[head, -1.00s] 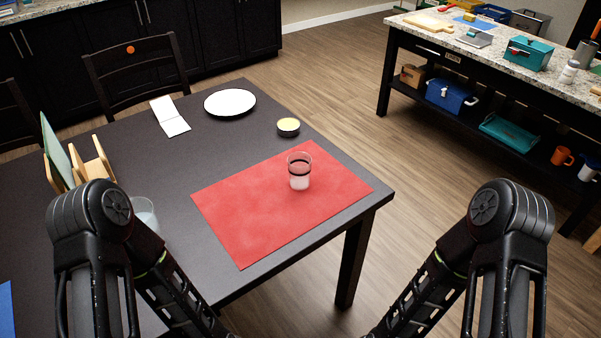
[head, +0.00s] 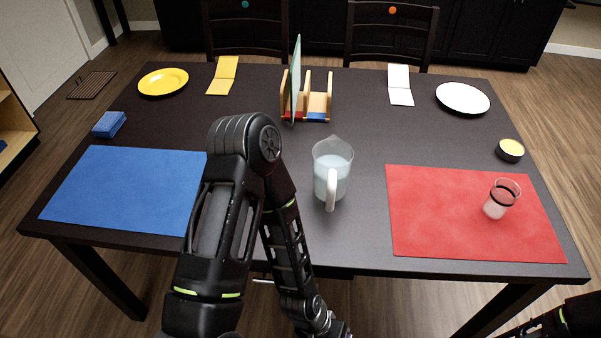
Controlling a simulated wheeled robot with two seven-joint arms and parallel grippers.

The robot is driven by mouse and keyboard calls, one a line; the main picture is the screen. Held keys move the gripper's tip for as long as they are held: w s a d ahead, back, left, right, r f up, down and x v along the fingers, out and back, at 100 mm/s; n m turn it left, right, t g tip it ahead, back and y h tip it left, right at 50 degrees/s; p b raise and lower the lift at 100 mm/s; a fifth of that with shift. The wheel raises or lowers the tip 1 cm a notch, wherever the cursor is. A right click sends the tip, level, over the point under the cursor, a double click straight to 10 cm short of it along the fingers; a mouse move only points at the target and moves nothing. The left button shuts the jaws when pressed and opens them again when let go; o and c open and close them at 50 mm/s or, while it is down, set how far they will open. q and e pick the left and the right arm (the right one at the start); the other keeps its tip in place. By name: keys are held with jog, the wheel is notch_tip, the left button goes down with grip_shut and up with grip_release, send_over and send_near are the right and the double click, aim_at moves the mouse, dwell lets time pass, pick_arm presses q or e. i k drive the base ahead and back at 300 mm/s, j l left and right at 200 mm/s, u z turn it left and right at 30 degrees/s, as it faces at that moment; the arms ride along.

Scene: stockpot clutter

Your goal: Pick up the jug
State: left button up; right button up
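The jug (head: 331,170) is translucent with a white handle and pale liquid inside. It stands upright on the dark table, between the blue mat and the red mat, with its handle toward me. My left arm reaches in front of the table, left of the jug and apart from it in the picture. Its gripper is not clearly visible at the bottom edge. Only a part of my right arm shows at the bottom right corner, and its gripper is out of view.
A glass (head: 501,198) stands on the red mat (head: 430,225). A wooden rack (head: 318,104) with an upright board is behind the jug. The blue mat (head: 115,190), yellow plate (head: 163,81), blue block (head: 109,124), white plate (head: 462,97) and small bowl (head: 510,149) lie around. The table beside the jug is clear.

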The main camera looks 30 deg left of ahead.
aim_at(332, 158)
jog(key=u, duration=0.75)
jog(key=k+l+u, duration=0.15)
jog(key=l+u, duration=0.2)
jog(key=k+l+u, duration=0.25)
jog(key=u, duration=0.15)
jog(key=k+l+u, duration=0.2)
jog(key=u, duration=0.15)
